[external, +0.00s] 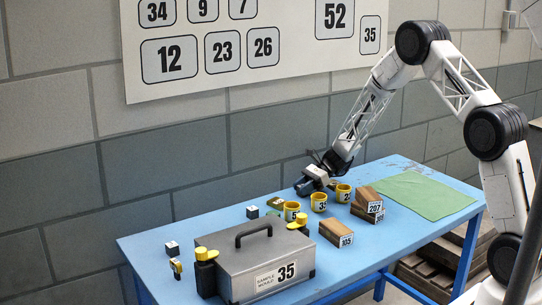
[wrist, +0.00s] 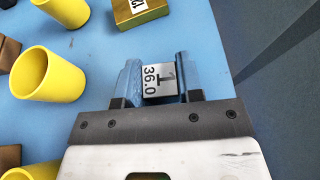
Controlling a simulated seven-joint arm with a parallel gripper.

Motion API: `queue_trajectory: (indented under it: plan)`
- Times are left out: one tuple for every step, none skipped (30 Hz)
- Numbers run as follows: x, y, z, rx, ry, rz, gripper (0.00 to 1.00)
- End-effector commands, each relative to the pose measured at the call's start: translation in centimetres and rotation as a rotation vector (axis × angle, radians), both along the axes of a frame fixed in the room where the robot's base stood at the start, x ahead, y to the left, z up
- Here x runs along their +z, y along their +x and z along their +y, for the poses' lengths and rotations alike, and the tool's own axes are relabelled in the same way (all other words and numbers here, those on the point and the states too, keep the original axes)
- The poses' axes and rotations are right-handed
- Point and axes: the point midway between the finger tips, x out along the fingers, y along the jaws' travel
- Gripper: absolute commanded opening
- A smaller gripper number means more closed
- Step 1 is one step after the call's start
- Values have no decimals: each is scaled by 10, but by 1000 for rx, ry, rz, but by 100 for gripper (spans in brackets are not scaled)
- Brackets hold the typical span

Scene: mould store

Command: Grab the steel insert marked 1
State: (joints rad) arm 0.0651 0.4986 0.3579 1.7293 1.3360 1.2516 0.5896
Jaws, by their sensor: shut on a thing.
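The steel insert (wrist: 158,81) is a small grey block between my jaws in the wrist view. Its top face carries a 1 and 36.0, turned sideways in the picture. My gripper (wrist: 157,83) is shut on it, with one finger on each side. In the external view my gripper (external: 303,187) is low at the back edge of the blue table, behind the yellow cups, and hides the insert. I cannot tell whether the insert touches the table. Other small dark cubes with pale tops (external: 252,212) stand on the table's left part.
Yellow cups (external: 319,202) and a brass block (wrist: 139,10) stand close to my gripper. Wooden blocks (external: 335,232) with number labels lie in front. A grey mould case (external: 255,262) marked 35 stands front left. A green mat (external: 425,195) lies bare at right. The wall is close behind.

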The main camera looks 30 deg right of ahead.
Motion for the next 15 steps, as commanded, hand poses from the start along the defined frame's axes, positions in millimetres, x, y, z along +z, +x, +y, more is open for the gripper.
queue_trajectory:
  plan:
    - [1,0,0,0,0,-1,2]
    - [1,0,0,0,0,-1,2]
    - [2,0,0,0,0,-1,2]
    - [3,0,0,0,0,-1,2]
    - [4,0,0,0,0,-1,2]
    - [6,0,0,-1,0,-1,2]
    - [8,0,0,-1,0,-1,2]
    - [10,0,0,0,0,-2,2]
    - [13,1,0,0,0,-2,2]
    - [16,1,0,0,0,-2,2]
    - [19,0,0,0,0,-2,2]
    - [23,0,0,0,0,-3,2]
    - [27,0,0,1,0,-3,2]
    - [31,0,0,1,0,-3,2]
    - [37,0,0,1,0,-3,2]
